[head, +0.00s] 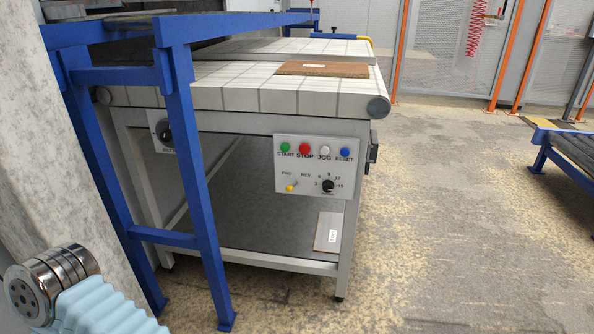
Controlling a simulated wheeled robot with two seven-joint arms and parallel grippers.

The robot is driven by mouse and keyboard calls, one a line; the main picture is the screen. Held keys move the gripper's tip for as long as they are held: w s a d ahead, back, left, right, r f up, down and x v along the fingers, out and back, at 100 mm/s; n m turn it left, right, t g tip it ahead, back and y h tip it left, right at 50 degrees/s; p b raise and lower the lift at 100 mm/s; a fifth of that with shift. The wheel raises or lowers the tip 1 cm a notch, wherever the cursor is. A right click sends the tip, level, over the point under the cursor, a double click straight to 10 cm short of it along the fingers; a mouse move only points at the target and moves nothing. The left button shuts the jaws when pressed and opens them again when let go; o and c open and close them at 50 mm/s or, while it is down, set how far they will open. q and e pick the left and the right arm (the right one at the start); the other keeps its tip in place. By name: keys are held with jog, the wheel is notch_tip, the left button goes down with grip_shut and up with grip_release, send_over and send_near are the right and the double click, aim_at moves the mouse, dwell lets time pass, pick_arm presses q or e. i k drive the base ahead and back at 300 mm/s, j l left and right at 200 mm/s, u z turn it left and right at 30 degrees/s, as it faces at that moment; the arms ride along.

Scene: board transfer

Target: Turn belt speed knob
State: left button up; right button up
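The belt speed knob (327,186) is a small black dial at the lower right of the grey control panel (312,178), with numbers around it. A second, larger black knob (164,132) sits on a plate further left, partly hidden behind a blue post. Neither gripper shows in the head view.
A blue steel frame (200,190) stands in front of the conveyor's left part, with a concrete pillar (95,150) beside it. A brown board (322,69) lies on the belt. Another board (328,232) rests on the lower shelf. The floor to the right is clear up to a roller conveyor (573,150).

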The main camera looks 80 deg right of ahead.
aim_at(328, 186)
jog(key=j+z, duration=0.15)
jog(key=z, duration=0.2)
jog(key=j+z, duration=0.15)
jog(key=z, duration=0.25)
jog(key=j+z, duration=0.2)
jog(key=z, duration=0.15)
jog(key=l+z, duration=0.2)
jog(key=z, duration=0.25)
jog(key=i+l+z, duration=0.1)
jog(key=z, duration=0.4)
jog(key=i+l+z, duration=0.1)
jog(key=z, duration=0.35)
jog(key=i+l+z, duration=0.1)
jog(key=z, duration=0.35)
jog(key=i+j+z, duration=0.2)
jog(key=k+l, duration=0.05)
